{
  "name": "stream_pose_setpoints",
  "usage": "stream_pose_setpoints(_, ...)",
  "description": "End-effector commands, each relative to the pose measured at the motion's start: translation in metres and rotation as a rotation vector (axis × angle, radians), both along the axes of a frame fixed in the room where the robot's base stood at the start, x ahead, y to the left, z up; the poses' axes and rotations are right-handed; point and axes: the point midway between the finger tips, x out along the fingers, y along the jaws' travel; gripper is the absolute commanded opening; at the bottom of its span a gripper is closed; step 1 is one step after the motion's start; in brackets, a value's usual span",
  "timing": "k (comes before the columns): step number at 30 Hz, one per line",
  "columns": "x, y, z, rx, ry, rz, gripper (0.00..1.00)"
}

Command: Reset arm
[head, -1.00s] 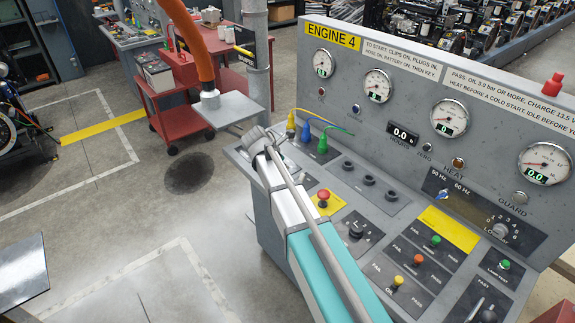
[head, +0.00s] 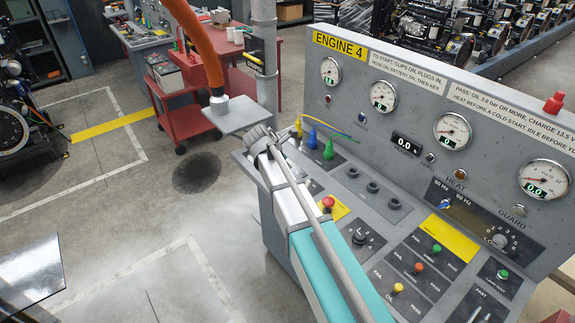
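My arm reaches from the bottom of the head view up over the left part of the engine 4 test panel (head: 405,215). My gripper (head: 258,138) is at the arm's far end, small and dark grey, seen from behind. It is near the panel's left edge, close to the yellow, blue (head: 311,138) and green (head: 328,150) plugs. I cannot tell whether it touches anything, nor whether its fingers are open. The red push button (head: 327,203) on its yellow plate is just right of the arm.
Gauges such as the first round dial (head: 331,72) stand on the upright panel. A small grey shelf (head: 231,114) and an orange hose (head: 196,38) are beyond my gripper. A red cart (head: 180,118) stands farther back. The floor at left is mostly clear.

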Motion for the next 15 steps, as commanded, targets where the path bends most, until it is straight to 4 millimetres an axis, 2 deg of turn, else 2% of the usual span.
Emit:
stream_pose_setpoints(10, 0.0002, -0.0008, -0.0001, 0.000, 0.000, -0.001, 0.00)
stream_pose_setpoints(15, -0.0066, -0.0070, -0.0027, 0.025, -0.013, -0.048, 0.00)
